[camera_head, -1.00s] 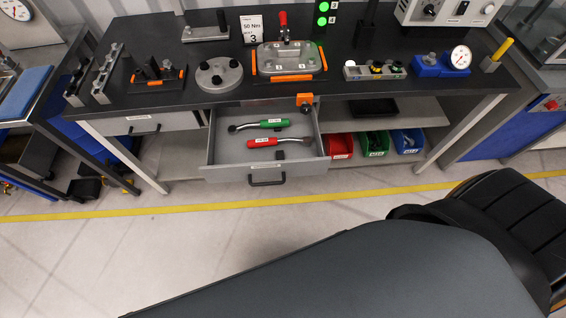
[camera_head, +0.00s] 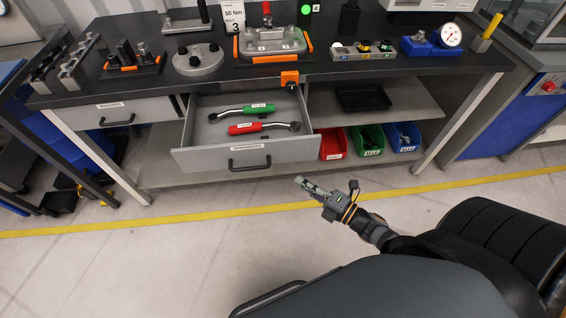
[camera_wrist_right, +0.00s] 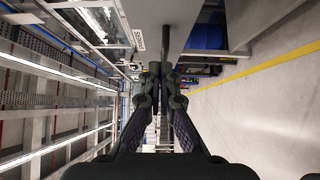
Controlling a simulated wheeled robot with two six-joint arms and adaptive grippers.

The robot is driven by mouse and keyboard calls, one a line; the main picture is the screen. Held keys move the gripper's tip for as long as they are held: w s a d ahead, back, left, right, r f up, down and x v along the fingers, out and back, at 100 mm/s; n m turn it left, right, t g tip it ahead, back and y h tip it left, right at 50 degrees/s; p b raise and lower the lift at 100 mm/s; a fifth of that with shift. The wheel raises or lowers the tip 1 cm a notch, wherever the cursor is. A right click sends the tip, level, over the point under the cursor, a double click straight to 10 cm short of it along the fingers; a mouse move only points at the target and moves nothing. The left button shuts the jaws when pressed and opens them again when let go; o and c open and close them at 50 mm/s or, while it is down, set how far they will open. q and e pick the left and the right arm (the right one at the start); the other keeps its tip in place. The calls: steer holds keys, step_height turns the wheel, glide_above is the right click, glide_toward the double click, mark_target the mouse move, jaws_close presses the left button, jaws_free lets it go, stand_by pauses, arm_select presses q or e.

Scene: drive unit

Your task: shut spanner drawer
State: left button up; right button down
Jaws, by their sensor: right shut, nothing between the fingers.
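The spanner drawer (camera_head: 245,155) is pulled out under the bench, its grey front facing me with a black bar handle (camera_head: 249,163). Inside lie a spanner with a green grip (camera_head: 258,108) and one with a red grip (camera_head: 246,128). My right gripper (camera_head: 298,181) is shut and empty, in front of the drawer and to the right of its handle, apart from it in the head view. In the right wrist view the closed fingertips (camera_wrist_right: 159,70) point toward the grey drawer front (camera_wrist_right: 149,14), with its dark handle (camera_wrist_right: 165,42) beyond them. My left gripper is out of view.
A second drawer (camera_head: 115,115) to the left is closed. Red (camera_head: 332,146), green (camera_head: 366,141) and blue bins stand on the lower shelf at right. Bench legs flank the drawers. The floor before the drawer is clear, with a yellow line (camera_head: 190,216).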

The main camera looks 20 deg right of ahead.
steer(key=x, duration=0.3)
steer(key=d+p+x, duration=0.1)
steer(key=x, duration=0.2)
steer(key=w+x, duration=0.1)
steer(key=x, duration=0.2)
steer(key=shift+d, duration=0.4)
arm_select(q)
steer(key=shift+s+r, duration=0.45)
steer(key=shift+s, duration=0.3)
arm_select(e)
steer(key=shift+w+d+f, duration=0.1)
steer(key=shift+w+d, duration=0.1)
steer(key=shift+w, duration=0.35)
